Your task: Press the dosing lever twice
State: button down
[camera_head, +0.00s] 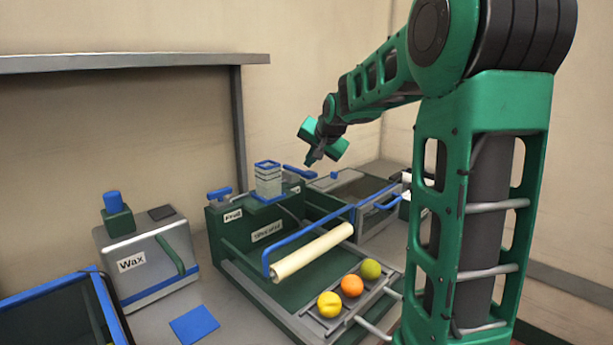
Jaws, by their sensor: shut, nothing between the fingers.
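A dark green machine (225,238) with white labels stands in the middle. A blue lever (299,172) sticks out at the top right of it, and a second blue lever (219,194) sits at its top left. I cannot tell from the labels which is the dosing lever. My gripper (311,163) is shut and empty, pointing down just above the right blue lever. I cannot tell whether its tips touch the lever.
A clear column with a blue rim (268,178) stands between the levers. A cream roller (312,252) on a blue frame and a tray with yellow (330,304), orange (351,285) and green (370,269) fruit are in front. A Wax box (150,262) stands left.

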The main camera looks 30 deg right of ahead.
aim_at(309, 172)
jog(key=shift+f, duration=0.15)
jog(key=shift+s+f, duration=0.1)
jog(key=shift+f, duration=0.15)
jog(key=shift+f, duration=1.4)
dwell(1.7)
jog(key=shift+r, duration=0.15)
dwell(0.4)
jog(key=shift+r, duration=1.75)
jog(key=shift+r, duration=0.1)
jog(key=shift+r, duration=2.4)
